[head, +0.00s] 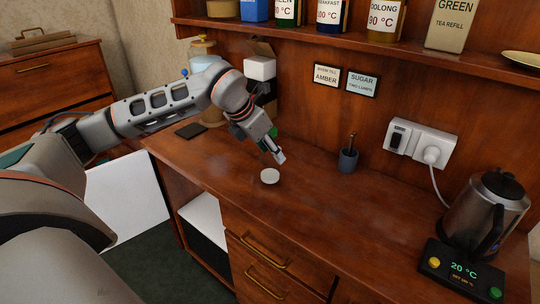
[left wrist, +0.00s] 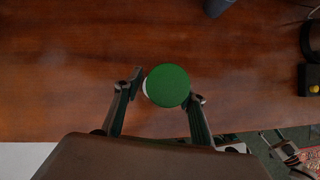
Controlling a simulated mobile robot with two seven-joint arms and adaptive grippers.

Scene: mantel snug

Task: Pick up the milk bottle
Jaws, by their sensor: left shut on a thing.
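My left gripper (head: 275,152) reaches over the wooden counter from the left, pointing down. In the left wrist view, its two fingers (left wrist: 163,94) close around a thing with a round green cap (left wrist: 168,86), which I take to be the milk bottle. A thin white sliver shows at the cap's left edge. In the head view a bit of green (head: 273,132) shows behind the fingers; most of the bottle is hidden by them.
A shelf of tea containers (head: 384,20) hangs above. The counter's middle is mostly clear.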

